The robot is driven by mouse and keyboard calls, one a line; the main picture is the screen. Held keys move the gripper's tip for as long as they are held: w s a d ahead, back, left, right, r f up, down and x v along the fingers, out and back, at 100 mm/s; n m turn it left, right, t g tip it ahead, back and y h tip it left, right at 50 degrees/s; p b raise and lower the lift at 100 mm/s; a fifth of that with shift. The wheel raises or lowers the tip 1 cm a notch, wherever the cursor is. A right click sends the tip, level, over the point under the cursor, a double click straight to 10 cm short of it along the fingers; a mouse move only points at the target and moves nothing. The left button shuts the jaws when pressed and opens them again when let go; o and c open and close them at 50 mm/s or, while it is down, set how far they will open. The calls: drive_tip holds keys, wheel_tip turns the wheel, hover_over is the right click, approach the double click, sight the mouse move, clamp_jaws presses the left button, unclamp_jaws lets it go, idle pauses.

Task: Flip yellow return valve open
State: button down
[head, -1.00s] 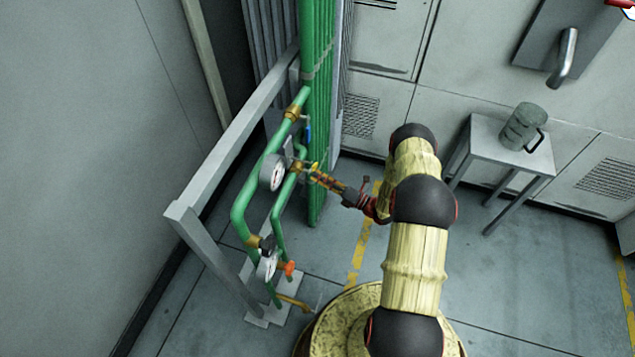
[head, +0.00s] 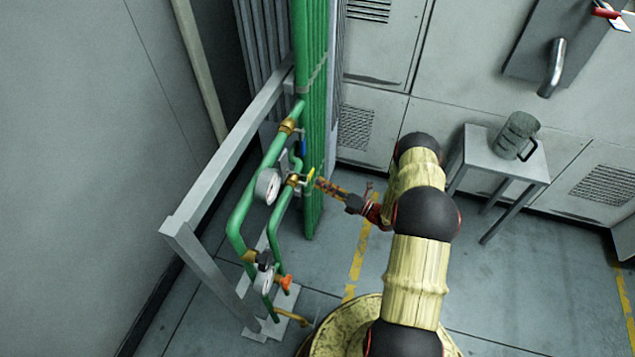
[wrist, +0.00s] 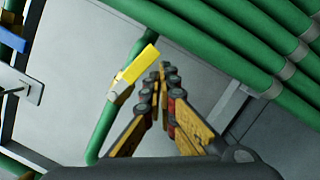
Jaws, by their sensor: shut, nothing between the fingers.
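The yellow return valve handle (head: 310,175) sits on the green pipework at the left. In the wrist view the yellow handle (wrist: 137,67) stands out at a slant from a brass fitting on a green pipe. My gripper (head: 318,183) is shut and empty, its tips just right of the handle. In the wrist view the closed fingertips (wrist: 163,73) point up beside the handle with a small gap in the picture. Whether they touch it in depth I cannot tell.
A pressure gauge (head: 267,186), a blue handle (head: 304,146) and an orange knob (head: 286,283) are on the same pipework. Thick vertical green pipes (head: 313,100) stand behind. A grey frame rail (head: 215,170) is at left.

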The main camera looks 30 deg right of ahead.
drive_tip(key=v, duration=0.9)
drive_tip(key=shift+s+d, duration=0.2)
drive_tip(key=shift+s, duration=0.15)
drive_tip(key=shift+f, duration=0.1)
